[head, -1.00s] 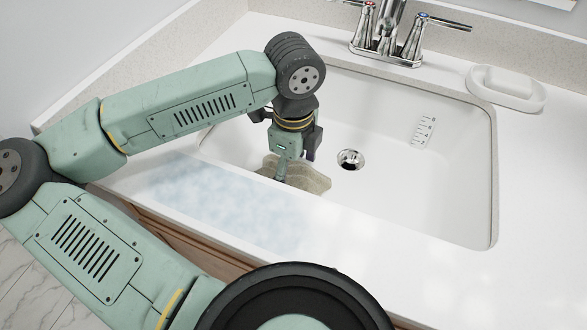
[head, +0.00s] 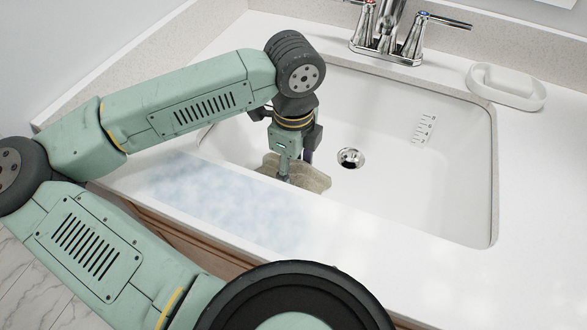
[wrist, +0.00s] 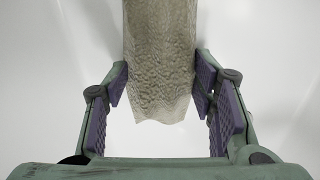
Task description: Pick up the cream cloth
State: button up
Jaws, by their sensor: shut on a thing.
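The cream cloth (head: 317,181) is in the front left part of the white sink basin (head: 440,190), partly hidden by my gripper and the sink's front edge. My gripper (head: 296,170) points down into the basin at the cloth. In the wrist view the cloth (wrist: 160,60) is a wrinkled beige strip running from the top edge to between the purple-padded fingers. My gripper (wrist: 160,88) is shut on the cloth, with one finger on each side of it. The head view does not show clearly whether the cloth still touches the basin.
A chrome faucet (head: 388,35) stands behind the basin. A white soap dish (head: 507,88) sits on the counter at the back right. The drain (head: 351,159) is right of my gripper. A cloudy bluish patch (head: 220,195) covers the front left counter.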

aim_at(294, 168)
notch_tip(294, 168, up, 10)
jog(key=shift+b, duration=0.6)
jog(key=shift+c, duration=0.2)
jog(key=o, duration=0.6)
jog(key=shift+c, duration=0.2)
jog(key=shift+r, duration=0.1)
jog(key=c, duration=0.5)
